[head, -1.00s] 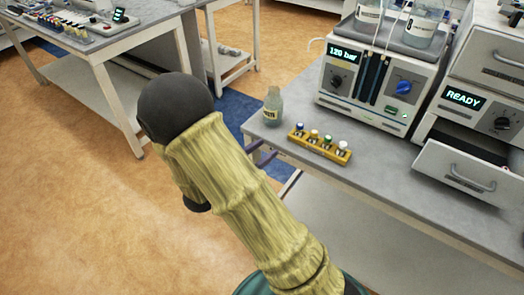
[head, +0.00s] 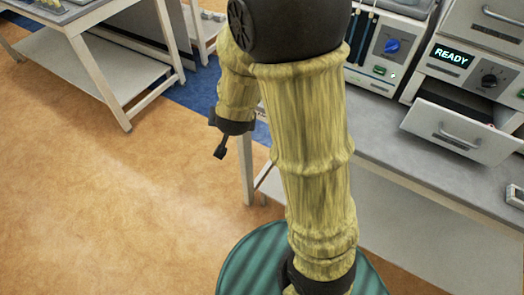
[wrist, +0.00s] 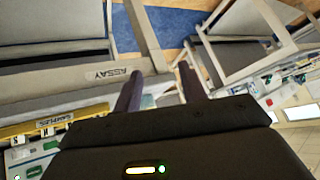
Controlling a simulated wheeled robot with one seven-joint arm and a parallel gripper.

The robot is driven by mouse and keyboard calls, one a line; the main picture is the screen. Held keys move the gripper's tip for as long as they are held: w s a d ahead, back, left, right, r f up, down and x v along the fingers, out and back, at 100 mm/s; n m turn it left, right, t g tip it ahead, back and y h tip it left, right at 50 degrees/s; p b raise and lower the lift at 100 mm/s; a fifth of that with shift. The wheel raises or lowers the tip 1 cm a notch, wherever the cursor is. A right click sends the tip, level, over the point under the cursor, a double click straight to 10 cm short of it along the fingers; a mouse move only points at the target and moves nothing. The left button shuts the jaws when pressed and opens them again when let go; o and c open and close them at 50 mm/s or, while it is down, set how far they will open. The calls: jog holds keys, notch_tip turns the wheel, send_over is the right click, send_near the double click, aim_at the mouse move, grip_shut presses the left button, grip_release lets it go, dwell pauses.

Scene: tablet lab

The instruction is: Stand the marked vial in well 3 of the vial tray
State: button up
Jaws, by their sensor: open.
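My gripper (head: 221,152) hangs left of my upper arm in the head view, over the floor in front of the bench. In the wrist view its two fingers (wrist: 160,75) are apart with nothing between them. A yellow tray (wrist: 38,124) lettered "SAMPLES" shows at the left of the wrist view, away from the fingers. Small pieces with dark marks show along its lower side, too cut off to tell which is the marked vial. In the head view my arm hides the tray and vials. Well 3 cannot be made out.
The grey bench (head: 385,150) runs behind my arm, and its edge is labelled "ASSAY" (wrist: 108,75) in the wrist view. A drawer (head: 458,134) stands open under the "READY" unit (head: 470,60). Another bench (head: 85,25) stands at the upper left. The floor at left is clear.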

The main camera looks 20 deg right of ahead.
jog(key=s+d+n+g, duration=0.2)
jog(key=s+g, duration=0.1)
jog(key=s, duration=0.4)
jog(key=s+d+r+n+g+y, duration=0.1)
jog(key=s+n+g, duration=0.1)
jog(key=s, duration=0.5)
jog(key=shift+s+d+r+n+g, duration=0.15)
jog(key=shift+s+d+n+g, duration=0.1)
jog(key=shift+d+n+g, duration=0.2)
jog(key=shift+w+a, duration=0.1)
jog(key=shift+a, duration=0.05)
jog(key=shift+c, duration=0.5)
